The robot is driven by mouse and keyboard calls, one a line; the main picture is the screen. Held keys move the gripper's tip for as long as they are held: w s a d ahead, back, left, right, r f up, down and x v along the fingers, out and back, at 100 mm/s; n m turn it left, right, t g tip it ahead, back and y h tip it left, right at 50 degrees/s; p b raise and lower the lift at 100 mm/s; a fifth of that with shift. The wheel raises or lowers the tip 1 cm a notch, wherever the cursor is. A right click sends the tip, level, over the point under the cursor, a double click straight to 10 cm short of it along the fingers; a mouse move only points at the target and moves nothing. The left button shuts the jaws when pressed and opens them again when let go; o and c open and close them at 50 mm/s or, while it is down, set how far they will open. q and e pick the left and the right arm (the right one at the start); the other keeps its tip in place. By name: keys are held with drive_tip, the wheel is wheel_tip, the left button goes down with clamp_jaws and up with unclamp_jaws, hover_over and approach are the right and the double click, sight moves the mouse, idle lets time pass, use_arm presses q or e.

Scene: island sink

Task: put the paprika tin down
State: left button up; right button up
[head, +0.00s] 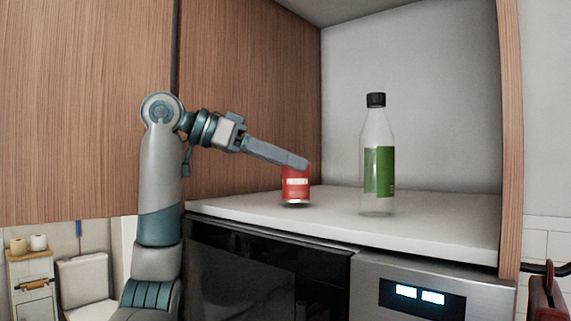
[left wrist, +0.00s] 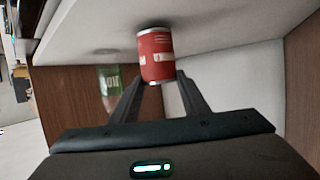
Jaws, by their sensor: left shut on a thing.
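The paprika tin (head: 296,188) is a small red can with a pale label band and metal rims. It is upright at the left of the white shelf surface (head: 440,232), near the wooden side panel. My left gripper (head: 303,165) reaches in from the left and is shut on the tin's upper part. In the left wrist view, the tin (left wrist: 156,58) sits between the ends of both fingers, its metal rim close to the pale surface. I cannot tell whether its base touches the shelf. My right gripper is not in view.
A clear bottle (head: 377,170) with a green label and black cap stands right of the tin, with bare shelf between them. Wooden panels (head: 250,75) bound the niche on the left. A dark-fronted appliance (head: 275,270) lies under the shelf edge.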

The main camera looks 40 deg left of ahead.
use_arm(q)
drive_tip(key=shift+f, duration=0.45)
drive_tip(key=shift+f, duration=0.1)
drive_tip(key=o, duration=1.1)
drive_tip(key=shift+s+a, duration=0.1)
drive_tip(key=shift+s+a+r, duration=0.2)
drive_tip(key=shift+b+v, duration=1.1)
drive_tip(key=shift+v, duration=2.3)
